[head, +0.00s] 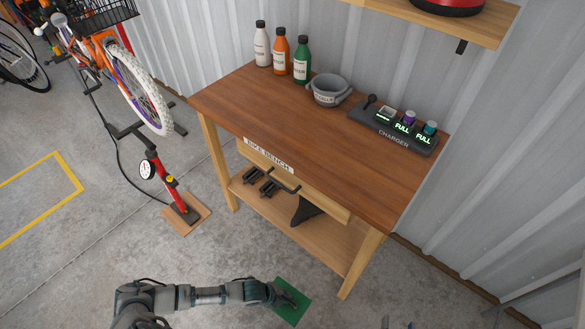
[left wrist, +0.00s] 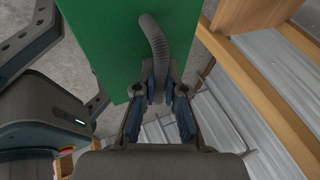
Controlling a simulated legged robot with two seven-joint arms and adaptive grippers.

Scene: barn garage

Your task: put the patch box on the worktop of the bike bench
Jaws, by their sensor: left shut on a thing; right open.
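The green patch box (head: 293,308) is at the lower middle of the head view, in front of the bike bench and below its worktop. My left gripper (head: 283,297) is shut on it. In the left wrist view, the fingers (left wrist: 158,98) close around the grey curved handle on the green box (left wrist: 110,40). The bike bench has a brown wooden worktop (head: 330,145) and a "BIKE BENCH" label on its front. The tips of my right gripper (head: 398,324) just show at the bottom edge, apart from the bench; they are open and empty.
Three bottles (head: 280,55), a grey pot (head: 329,90) and a charger (head: 395,127) stand along the worktop's back. Its front and middle are clear. Pedals (head: 265,185) lie on the lower shelf (head: 300,225). A red pump (head: 170,185) and a bike (head: 120,70) stand left.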

